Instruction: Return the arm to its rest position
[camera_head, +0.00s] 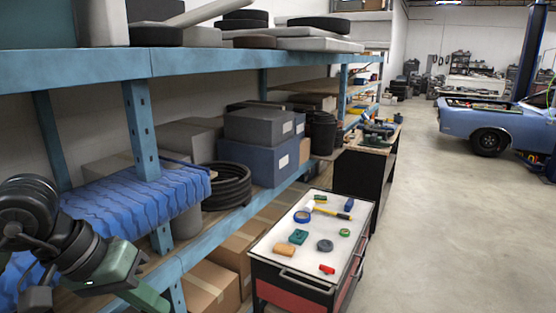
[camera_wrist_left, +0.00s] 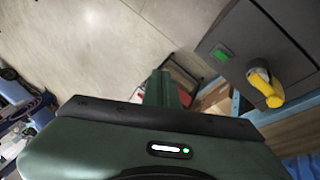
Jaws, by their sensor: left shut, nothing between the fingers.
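My left arm comes in at the lower left of the head view, with dark round joints and a green gripper (camera_head: 150,298). The gripper is close to the blue shelving, in front of a wavy blue sheet (camera_head: 135,200) on the shelf. Its lower end is cut near the bottom edge of the picture. In the left wrist view the green fingers (camera_wrist_left: 165,88) are together, with nothing held between them. My right gripper is in neither view.
A tool cart (camera_head: 330,260) with a white top carrying several small tools stands right of the arm. Blue shelving (camera_head: 215,57) holds boxes and a coiled black hose (camera_head: 228,186). A blue car (camera_head: 490,124) is far right; the concrete floor (camera_head: 450,230) is clear.

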